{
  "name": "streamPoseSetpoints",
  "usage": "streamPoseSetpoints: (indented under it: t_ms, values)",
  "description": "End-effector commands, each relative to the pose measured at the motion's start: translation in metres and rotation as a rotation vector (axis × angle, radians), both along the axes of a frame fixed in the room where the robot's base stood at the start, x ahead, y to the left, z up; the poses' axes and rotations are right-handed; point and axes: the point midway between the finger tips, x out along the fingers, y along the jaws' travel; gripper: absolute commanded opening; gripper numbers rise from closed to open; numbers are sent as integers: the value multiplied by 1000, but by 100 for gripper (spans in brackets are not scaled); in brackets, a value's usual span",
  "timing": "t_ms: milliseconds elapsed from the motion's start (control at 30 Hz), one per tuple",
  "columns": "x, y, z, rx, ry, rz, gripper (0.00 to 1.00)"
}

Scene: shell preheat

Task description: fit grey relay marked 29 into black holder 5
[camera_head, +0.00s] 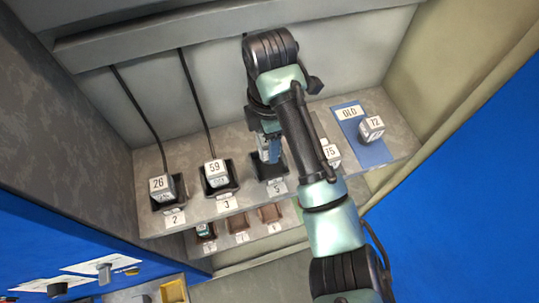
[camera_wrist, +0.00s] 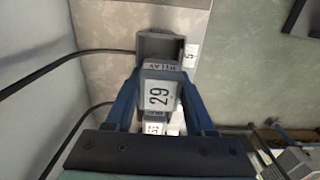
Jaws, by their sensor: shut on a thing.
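The grey relay marked 29 (camera_wrist: 158,96) is between the two blue fingers of my gripper (camera_wrist: 160,88), with its white label facing the wrist camera. Black holder 5 (camera_wrist: 155,45) shows just beyond the relay, with its label 5 beside it. In the head view my gripper (camera_head: 270,150) points down over holder 5 (camera_head: 264,170), and the relay shows only as a grey bit at the fingers. The relay is over or at the holder's mouth; I cannot tell whether it is inside. My arm hides part of this area.
Relay 26 (camera_head: 161,186) sits in holder 2 and relay 59 (camera_head: 215,173) in holder 3, to the left. A relay marked 75 (camera_head: 332,153) is partly behind my arm. Relay 72 (camera_head: 371,128) stands on the blue OLD pad (camera_head: 345,127). Brown holders (camera_head: 238,223) line a lower shelf.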

Motion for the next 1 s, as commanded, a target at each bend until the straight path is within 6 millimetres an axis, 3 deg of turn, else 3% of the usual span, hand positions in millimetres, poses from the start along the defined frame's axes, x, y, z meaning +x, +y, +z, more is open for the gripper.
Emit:
streamPoseSetpoints:
  t_ms: [33, 167, 433, 967, 1000]
  values:
    - [0, 1, -11, 1, -1, 1, 0]
    - [0, 0, -17, 1, -2, -1, 0]
    - [0, 0, -48, 0, 0, -1, 0]
    - [0, 0, -58, -1, -1, -1, 0]
    - [0, 0, -57, -1, -1, -1, 62]
